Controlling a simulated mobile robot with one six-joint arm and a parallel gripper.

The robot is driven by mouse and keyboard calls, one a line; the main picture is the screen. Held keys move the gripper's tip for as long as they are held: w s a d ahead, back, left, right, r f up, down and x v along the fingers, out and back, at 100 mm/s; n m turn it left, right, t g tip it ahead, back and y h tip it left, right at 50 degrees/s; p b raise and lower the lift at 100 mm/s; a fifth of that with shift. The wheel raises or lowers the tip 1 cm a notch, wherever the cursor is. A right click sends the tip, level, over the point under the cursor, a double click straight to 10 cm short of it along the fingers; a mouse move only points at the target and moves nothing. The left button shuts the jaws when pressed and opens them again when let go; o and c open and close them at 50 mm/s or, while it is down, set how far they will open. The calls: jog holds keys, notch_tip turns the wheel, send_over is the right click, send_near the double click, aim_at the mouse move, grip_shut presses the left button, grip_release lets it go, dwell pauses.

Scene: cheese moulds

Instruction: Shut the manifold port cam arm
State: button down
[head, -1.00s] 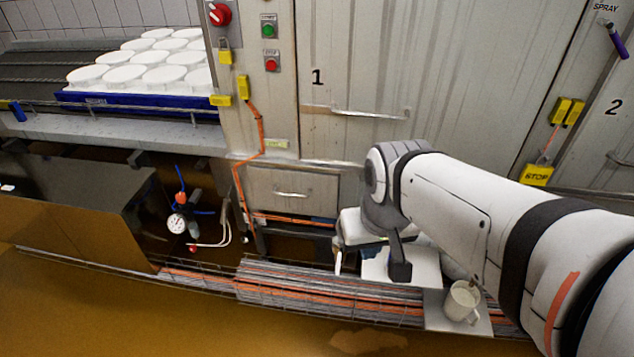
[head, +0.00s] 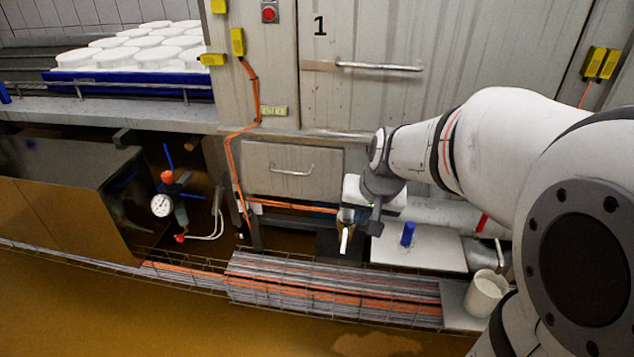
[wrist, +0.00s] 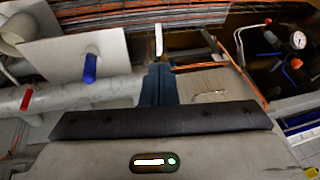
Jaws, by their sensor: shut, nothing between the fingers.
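My gripper (head: 346,240) is in front of the low cabinet, its pale narrow fingertips together and empty. The wrist view shows the shut fingers (wrist: 159,45) beyond the dark gripper body. A pressure gauge assembly (head: 161,206) with an orange-red knob and thin blue levers (head: 169,156) is left of my gripper, well apart from it. A blue upright piece (head: 408,234) stands at a white plate to the right; it also shows in the wrist view (wrist: 90,68). A red lever (wrist: 27,99) lies on the pale pipe (wrist: 75,92). I cannot tell which lever is the port cam arm.
A wire tray of cables (head: 330,290) runs along the front. A white mug (head: 487,293) stands at the right. The white plate (head: 420,258) juts out beside my gripper. A low cabinet (head: 290,170) stands behind; orange cables (head: 232,155) hang at its left.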

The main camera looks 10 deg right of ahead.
aim_at(344, 244)
jog(key=b+x, duration=0.2)
jog(key=x, duration=0.3)
jog(key=b+x, duration=0.1)
jog(key=x, duration=0.4)
jog(key=b+x, duration=0.2)
jog(key=x, duration=0.4)
jog(key=shift+w+d+r+b, duration=0.1)
jog(key=shift+w+d+b, duration=0.1)
jog(key=shift+d+b, duration=0.1)
